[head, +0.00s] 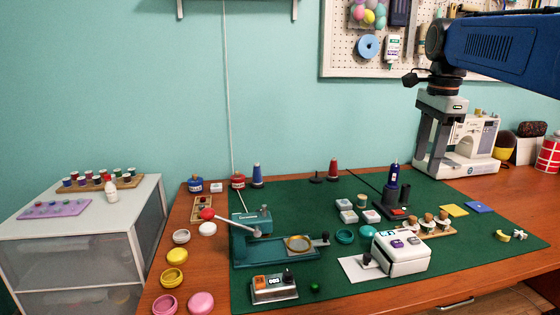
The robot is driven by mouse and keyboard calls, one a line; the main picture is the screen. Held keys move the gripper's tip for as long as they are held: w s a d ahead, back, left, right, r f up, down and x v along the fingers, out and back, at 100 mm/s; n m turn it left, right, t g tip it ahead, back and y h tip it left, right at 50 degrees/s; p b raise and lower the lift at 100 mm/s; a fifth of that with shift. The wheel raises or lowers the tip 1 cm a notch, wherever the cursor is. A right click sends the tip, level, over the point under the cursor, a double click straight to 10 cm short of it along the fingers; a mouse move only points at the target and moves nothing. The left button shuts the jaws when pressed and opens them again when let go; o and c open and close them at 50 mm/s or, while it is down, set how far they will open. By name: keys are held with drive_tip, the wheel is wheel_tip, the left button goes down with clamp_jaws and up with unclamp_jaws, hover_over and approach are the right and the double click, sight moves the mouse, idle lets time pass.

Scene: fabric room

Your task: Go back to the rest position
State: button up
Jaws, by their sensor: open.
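My gripper (431,172) hangs from my blue arm at the upper right of the head view. It points down, with its two grey fingers apart and nothing visible between them. It is in front of the white sewing machine (478,148) and hides that machine's left part. The fingertips appear above the back right part of the green mat (330,272). I cannot tell their exact height over it.
A dark blue spool (393,177) stands left of my gripper. A teal press (270,245), a white box (401,254) and several small pots occupy the mat. A pegboard (340,70) hangs behind. A drawer unit (75,245) stands at left.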

drive_tip(key=s+a+f+n+t, duration=0.2)
drive_tip(key=s+a+f+n, duration=0.1)
drive_tip(key=s+f+n, duration=0.6)
drive_tip(key=s+a+f+n+t, duration=0.1)
drive_tip(key=s+a+f+n, duration=0.2)
drive_tip(key=s+f+n, duration=0.6)
drive_tip(key=s+f, duration=0.6)
drive_tip(key=f, duration=0.2)
drive_tip(key=shift+f+t, duration=0.4)
